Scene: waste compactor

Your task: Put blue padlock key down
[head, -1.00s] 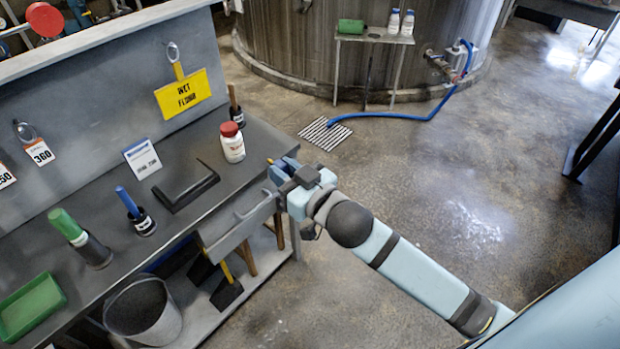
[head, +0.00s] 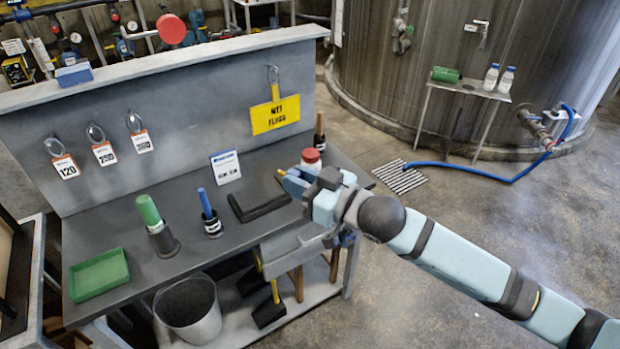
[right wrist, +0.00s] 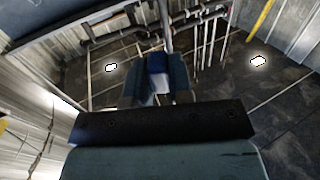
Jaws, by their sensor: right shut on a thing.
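My right gripper (head: 283,175) is over the front right part of the dark workbench top (head: 130,235), in front of the red-capped white bottle. In the right wrist view its two fingers (right wrist: 157,75) are closed on a small blue thing (right wrist: 158,62), which I take to be the blue padlock key. In the head view the key is mostly hidden by the gripper, with a small yellowish tip showing there. My left gripper is not in view.
A black angled bracket (head: 260,207), a blue-handled tool in a holder (head: 207,213), a green-handled tool (head: 150,212) and a green tray (head: 100,275) stand on the bench. The red-capped bottle (head: 311,158) is close behind the gripper. A grey drawer (head: 295,243) sticks out below my arm.

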